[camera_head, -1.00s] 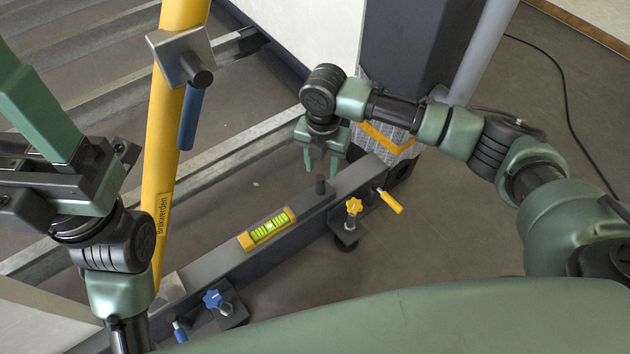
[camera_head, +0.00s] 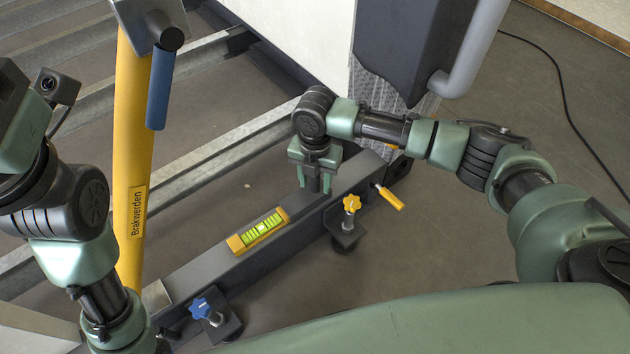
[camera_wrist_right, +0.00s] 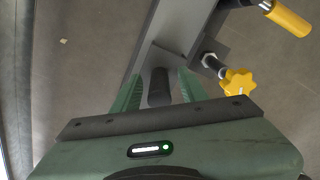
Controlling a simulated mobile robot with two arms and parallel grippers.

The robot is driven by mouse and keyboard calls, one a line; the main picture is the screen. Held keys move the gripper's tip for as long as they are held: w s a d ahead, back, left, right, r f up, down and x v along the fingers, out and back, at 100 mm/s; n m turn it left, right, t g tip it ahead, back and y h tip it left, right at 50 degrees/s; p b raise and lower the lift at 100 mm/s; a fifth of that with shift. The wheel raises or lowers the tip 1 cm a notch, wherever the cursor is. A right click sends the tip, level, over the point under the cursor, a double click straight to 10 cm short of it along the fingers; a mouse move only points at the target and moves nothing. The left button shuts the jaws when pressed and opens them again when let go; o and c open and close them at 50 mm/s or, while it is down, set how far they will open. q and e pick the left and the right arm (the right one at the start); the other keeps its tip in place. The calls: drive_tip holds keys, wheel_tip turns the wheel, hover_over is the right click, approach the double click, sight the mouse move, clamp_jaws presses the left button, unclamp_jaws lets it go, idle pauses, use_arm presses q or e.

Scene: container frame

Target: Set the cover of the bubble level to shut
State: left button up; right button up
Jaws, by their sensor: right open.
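The yellow bubble level (camera_head: 240,243) with its green vial lies on the dark grey beam. Its vial is uncovered. A dark flat plate (camera_head: 303,216), which looks like its cover, lies on the beam up and right of the level. A dark upright post stands at the plate's far end; it shows in the right wrist view (camera_wrist_right: 158,88). My right gripper (camera_head: 314,186) points down over that end, open. In the wrist view its fingers stand on either side of the post; contact cannot be told. My left arm is at the left, its fingers out of sight.
A yellow star knob (camera_head: 351,203) and yellow handle (camera_head: 391,199) stick out right of the beam. A blue star knob (camera_head: 200,308) is at its lower end. A yellow pole (camera_head: 130,170) with a blue grip (camera_head: 160,90) rises at left.

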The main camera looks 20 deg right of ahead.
clamp_jaws()
idle(1.4)
